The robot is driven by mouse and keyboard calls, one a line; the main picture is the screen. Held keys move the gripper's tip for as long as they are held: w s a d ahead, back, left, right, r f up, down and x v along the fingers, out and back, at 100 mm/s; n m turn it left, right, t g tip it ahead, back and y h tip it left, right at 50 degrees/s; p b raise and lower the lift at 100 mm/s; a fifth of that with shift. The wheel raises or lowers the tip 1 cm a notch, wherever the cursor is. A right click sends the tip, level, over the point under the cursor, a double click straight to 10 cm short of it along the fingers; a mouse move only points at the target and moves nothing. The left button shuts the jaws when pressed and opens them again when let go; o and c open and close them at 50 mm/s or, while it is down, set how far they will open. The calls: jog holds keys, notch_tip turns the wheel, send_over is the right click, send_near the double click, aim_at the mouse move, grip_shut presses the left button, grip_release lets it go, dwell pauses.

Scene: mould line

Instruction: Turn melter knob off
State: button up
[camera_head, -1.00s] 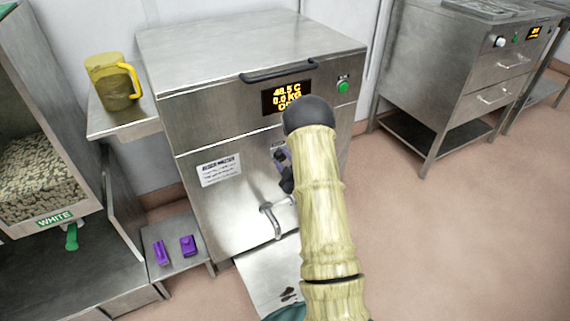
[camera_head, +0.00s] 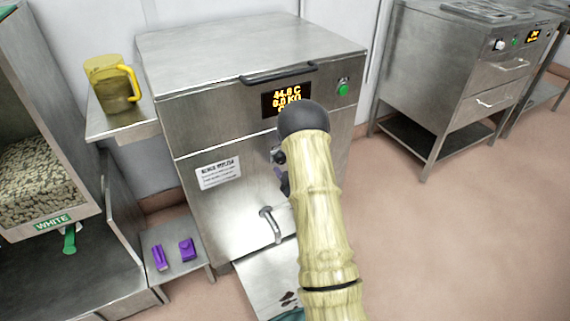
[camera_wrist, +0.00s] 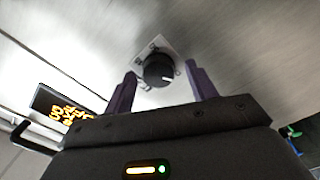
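The melter (camera_head: 225,125) is a steel cabinet with a lit orange display (camera_head: 287,96). Its knob (camera_wrist: 158,70), black with a white pointer line on a light marked plate, shows in the wrist view. My gripper (camera_wrist: 161,72) is open, with one dark purple finger on each side of the knob in that view. I cannot tell whether either finger touches it. In the head view my arm hides the knob and most of my gripper (camera_head: 280,172), which is at the melter's front. The display's lowest line is mostly covered by my arm.
A green button (camera_head: 343,89) is right of the display. A tap handle (camera_head: 270,225) juts out lower on the front. A yellow jug (camera_head: 113,84) stands on a side shelf at left. Purple pieces (camera_head: 186,249) lie on a low shelf. The floor at right is clear.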

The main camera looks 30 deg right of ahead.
jog(key=s, duration=1.7)
jog(key=shift+s+d, duration=0.2)
jog(key=shift+d, duration=0.1)
jog(key=shift+w, duration=0.15)
